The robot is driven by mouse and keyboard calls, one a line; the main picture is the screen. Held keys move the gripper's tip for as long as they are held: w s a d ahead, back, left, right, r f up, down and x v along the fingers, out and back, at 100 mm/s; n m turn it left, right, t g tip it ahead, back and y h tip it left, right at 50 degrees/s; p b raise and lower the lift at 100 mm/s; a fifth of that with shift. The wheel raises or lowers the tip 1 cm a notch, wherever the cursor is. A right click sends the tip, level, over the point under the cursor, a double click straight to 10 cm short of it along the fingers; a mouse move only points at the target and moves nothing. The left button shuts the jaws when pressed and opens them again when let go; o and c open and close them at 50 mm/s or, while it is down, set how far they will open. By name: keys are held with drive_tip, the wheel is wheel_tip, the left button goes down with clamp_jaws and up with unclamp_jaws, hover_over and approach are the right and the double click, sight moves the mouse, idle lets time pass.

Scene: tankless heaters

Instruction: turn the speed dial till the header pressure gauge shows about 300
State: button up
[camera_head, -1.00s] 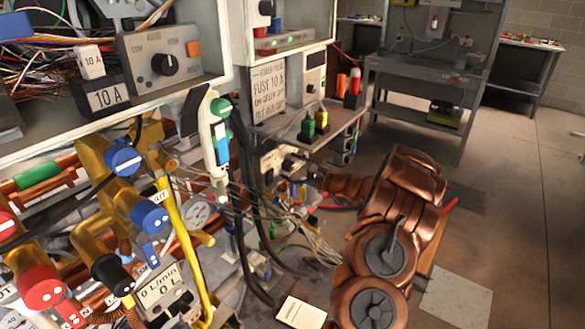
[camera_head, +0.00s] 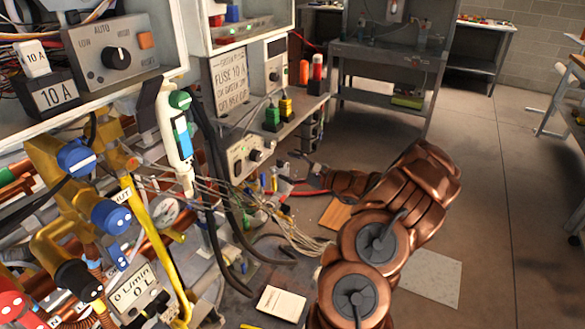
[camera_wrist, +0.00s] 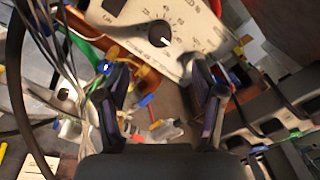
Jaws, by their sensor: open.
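A pale panel with a round black dial (camera_wrist: 160,33) and printed marks around it is at the top of the wrist view. In the head view, a pale box with black knobs (camera_head: 254,155) stands below the shelf; I cannot tell for certain which knob is the speed dial. A round white gauge (camera_head: 165,212) sits among the pipes at left; its label and reading are too small to read. My gripper (camera_wrist: 160,78) is open and empty, its fingers apart and short of the dial. In the head view it is small and partly hidden.
Loose wires (camera_head: 290,225) and black hoses hang below the panel. A yellow pipe (camera_head: 155,250) and several valves crowd the left. A white card (camera_head: 281,302) lies at the bottom. A grey bench (camera_head: 380,60) stands behind; the floor at right is mostly clear.

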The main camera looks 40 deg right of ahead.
drive_tip(key=shift+s+d, duration=0.15)
drive_tip(key=shift+s, duration=0.3)
idle(0.3)
drive_tip(key=a+r+n+g+y, duration=0.3)
drive_tip(key=a+r+n, duration=0.1)
drive_tip(key=a, duration=0.8)
drive_tip(key=a+r+n+g+y, duration=0.3)
drive_tip(key=a+n+g+y, duration=0.1)
drive_tip(key=a, duration=0.7)
drive_tip(key=s+a+r+n+g, duration=0.1)
drive_tip(key=s+a+n+g, duration=0.25)
drive_tip(key=a, duration=0.45)
drive_tip(key=s+a+r+n+g, duration=0.1)
drive_tip(key=s+a+n+g, duration=0.2)
drive_tip(key=s+a, duration=0.3)
drive_tip(key=s+a+f+n+g+h, duration=0.2)
drive_tip(key=s+a+n+g+h, duration=0.15)
drive_tip(key=s, duration=0.65)
drive_tip(key=s+a+f+n+g+h, duration=0.2)
drive_tip(key=s+n+h, duration=0.25)
drive_tip(key=s, duration=0.55)
drive_tip(key=s+d+n+h, duration=0.1)
drive_tip(key=s+d+h, duration=0.4)
drive_tip(key=s+d, duration=0.1)
wheel_tip(320, 180, up, 10)
drive_tip(key=p, duration=0.9)
drive_tip(key=shift+s+d+f, duration=0.25)
